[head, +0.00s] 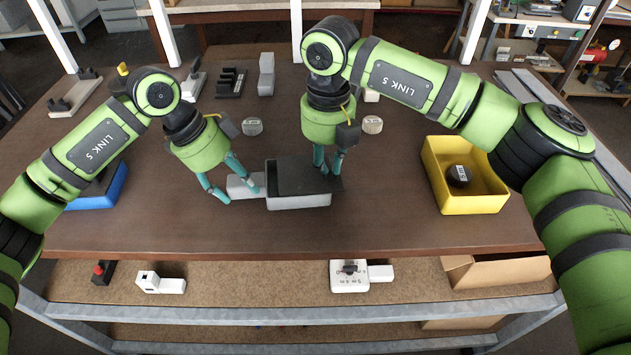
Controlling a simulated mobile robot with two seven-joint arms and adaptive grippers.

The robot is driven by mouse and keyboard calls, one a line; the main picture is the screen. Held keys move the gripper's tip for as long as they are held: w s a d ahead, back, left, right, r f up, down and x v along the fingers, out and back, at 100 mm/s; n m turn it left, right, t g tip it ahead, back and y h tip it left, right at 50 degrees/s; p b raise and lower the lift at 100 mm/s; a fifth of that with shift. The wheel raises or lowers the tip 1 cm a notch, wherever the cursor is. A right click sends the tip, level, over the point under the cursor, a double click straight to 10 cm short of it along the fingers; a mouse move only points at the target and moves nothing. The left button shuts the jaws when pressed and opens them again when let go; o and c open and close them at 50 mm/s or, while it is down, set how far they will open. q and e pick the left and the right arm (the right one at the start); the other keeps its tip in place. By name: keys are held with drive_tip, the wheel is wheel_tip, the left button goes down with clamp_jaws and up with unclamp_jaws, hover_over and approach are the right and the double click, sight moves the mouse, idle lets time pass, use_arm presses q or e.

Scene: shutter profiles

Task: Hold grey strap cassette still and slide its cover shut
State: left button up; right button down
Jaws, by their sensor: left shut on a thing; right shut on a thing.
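The grey strap cassette (298,202) is a light grey box on the brown table, in the middle of the head view. A lighter grey block (240,182) adjoins its left end. My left gripper (241,194) is shut on the block, one finger on each side. My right gripper (330,170) points down at the right end of the cover and is shut on it; its fingertips hide the exact contact.
A blue tray (115,188) is partly behind my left arm. Two round pucks (252,126) (372,125) and several small fixtures stand farther back. The table front is clear.

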sight(312, 174)
drive_tip(key=shift+w+a+f, duration=0.1)
drive_tip(key=shift+a+f, duration=0.1)
drive_tip(key=shift+a, duration=0.4)
drive_tip(key=shift+w+a+f, duration=0.1)
drive_tip(key=shift+a+f, duration=0.1)
drive_tip(key=shift+a, duration=0.35)
drive_tip(key=c, duration=1.4)
unclamp_jaws()
drive_tip(key=shift+o, duration=0.2)
drive_tip(key=shift+w+a+f, duration=0.1)
drive_tip(key=shift+w, duration=0.35)
drive_tip(key=shift+s, duration=0.1)
drive_tip(key=shift+r, duration=0.25)
drive_tip(key=shift+r, duration=2.95)
